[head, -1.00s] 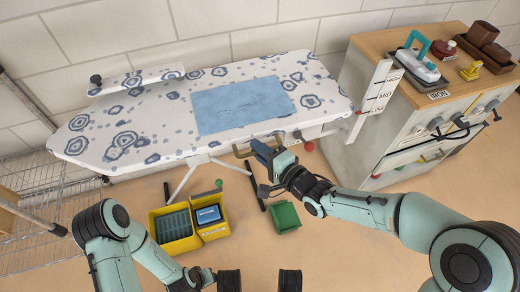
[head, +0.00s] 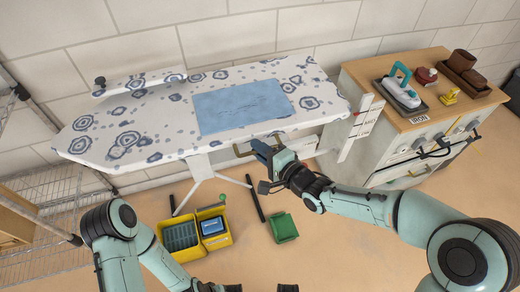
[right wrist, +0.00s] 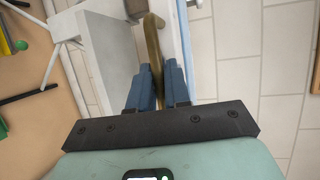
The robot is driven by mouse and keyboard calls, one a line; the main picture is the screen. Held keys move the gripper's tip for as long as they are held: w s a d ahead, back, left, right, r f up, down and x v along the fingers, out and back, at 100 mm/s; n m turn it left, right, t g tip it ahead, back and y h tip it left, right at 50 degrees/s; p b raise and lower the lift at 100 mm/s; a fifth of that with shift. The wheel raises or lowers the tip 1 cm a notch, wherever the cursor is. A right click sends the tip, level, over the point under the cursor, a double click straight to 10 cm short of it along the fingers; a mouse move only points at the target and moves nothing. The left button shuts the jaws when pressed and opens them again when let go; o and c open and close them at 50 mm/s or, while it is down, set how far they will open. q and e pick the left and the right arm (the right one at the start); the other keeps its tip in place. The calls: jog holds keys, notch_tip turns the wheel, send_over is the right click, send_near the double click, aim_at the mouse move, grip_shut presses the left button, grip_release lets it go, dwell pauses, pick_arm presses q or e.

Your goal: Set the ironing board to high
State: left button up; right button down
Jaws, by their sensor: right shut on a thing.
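The ironing board (head: 150,108) has a white cover with blue ring patterns and a plain blue patch (head: 242,106). It stands level along the wall on white legs. My right gripper (head: 262,150) is at its front edge. In the right wrist view my blue fingers (right wrist: 163,88) are shut on a brass handle (right wrist: 153,45) beside the board's edge. A white scale card (head: 360,128) with red marks stands at the board's right end; its lettering is too small to read surely. My left arm is at the lower left; its gripper is cut off by the bottom edge.
A wooden-topped cabinet (head: 437,111) stands at the right with a teal-handled iron (head: 402,92) on it. Yellow bins (head: 182,252) and a green bin (head: 284,228) are on the floor below the board. A wire rack (head: 40,205) is at the left.

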jog(key=shift+w+r, duration=0.15)
jog(key=shift+r, duration=0.4)
jog(key=c, duration=1.2)
grip_release()
jog(key=shift+o, duration=0.2)
jog(key=shift+f, duration=0.15)
jog(key=shift+f, duration=0.1)
jog(key=p+v, duration=0.3)
jog(key=v, duration=1)
jog(key=shift+s, duration=0.25)
jog(key=shift+d, duration=0.1)
